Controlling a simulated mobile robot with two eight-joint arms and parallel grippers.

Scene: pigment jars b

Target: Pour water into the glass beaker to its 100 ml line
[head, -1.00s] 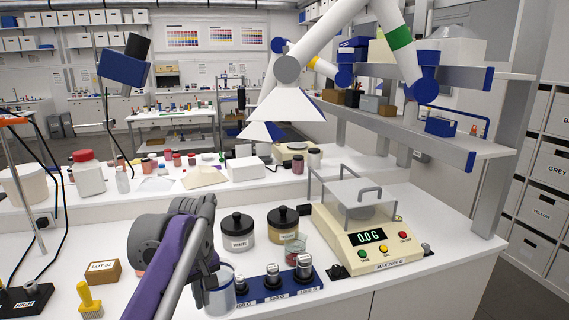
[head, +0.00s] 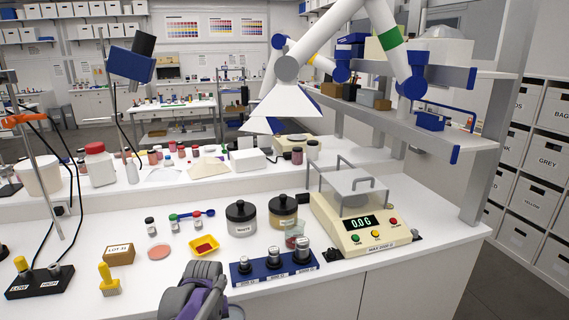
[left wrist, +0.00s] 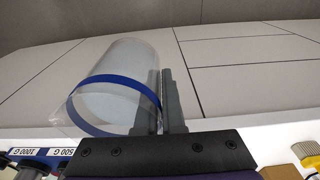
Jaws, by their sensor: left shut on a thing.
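A clear jug with a blue band near its rim (left wrist: 115,88) fills the left half of the left wrist view. My left gripper (left wrist: 162,100) is shut on its side, and what part lies between the fingers is hard to see. In the head view my left gripper (head: 212,296) is at the bottom edge, over the counter's front, and only a sliver of the jug (head: 237,313) shows. The water level inside is not clear. A small glass beaker (head: 294,237) with a reddish tint stands on the counter, behind the blue weight rack. My right gripper is out of view.
The blue weight rack (head: 273,268) stands in front of the beaker. Two black-lidded jars (head: 241,219) are behind it, and the balance (head: 365,238) is to its right. A yellow tray (head: 204,246), brush and box lie left. Front right counter is clear.

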